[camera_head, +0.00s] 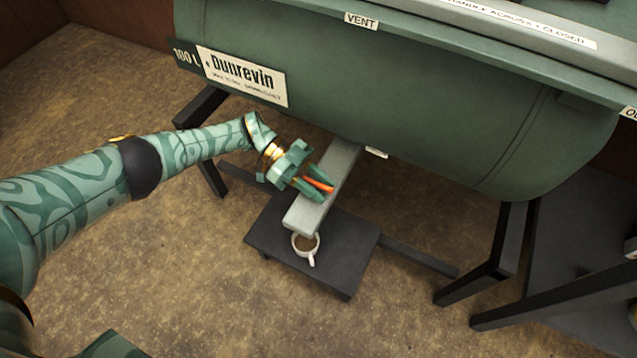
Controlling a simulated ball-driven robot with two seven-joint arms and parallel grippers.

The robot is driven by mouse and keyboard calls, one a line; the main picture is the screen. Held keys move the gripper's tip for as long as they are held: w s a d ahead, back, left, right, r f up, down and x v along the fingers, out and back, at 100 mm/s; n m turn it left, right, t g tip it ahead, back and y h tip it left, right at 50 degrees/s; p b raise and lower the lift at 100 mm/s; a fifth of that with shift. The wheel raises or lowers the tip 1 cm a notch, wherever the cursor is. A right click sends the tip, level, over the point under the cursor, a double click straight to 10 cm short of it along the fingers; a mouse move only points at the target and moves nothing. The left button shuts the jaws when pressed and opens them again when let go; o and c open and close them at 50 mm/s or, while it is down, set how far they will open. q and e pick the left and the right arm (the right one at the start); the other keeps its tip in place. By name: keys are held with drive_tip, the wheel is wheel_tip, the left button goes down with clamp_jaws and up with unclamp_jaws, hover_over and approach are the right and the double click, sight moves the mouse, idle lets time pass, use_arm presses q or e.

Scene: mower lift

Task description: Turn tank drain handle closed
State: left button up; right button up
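The green tank (400,100) lies on dark legs, and a pale grey spout (325,190) slopes down from under it. An orange strip (319,186), which looks like the drain handle, lies roughly across the spout. My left gripper (320,188) is at the spout with a finger on each side of the strip. I cannot tell whether the fingers press on it or whether the orange is part of them. The valve body is hidden. My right gripper is not in view.
A white cup (306,246) with brown liquid stands on a low dark stand (345,255) beneath the spout's end. A label strip (520,22) on the tank's top reads "handle across = closed". Dark legs (490,275) and a dark panel stand at right. Open floor lies front left.

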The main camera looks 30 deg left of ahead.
sight(310, 179)
use_arm(q)
drive_tip(key=shift+a, duration=0.1)
drive_tip(key=v, duration=0.7)
drive_tip(key=shift+a, duration=0.15)
idle(0.3)
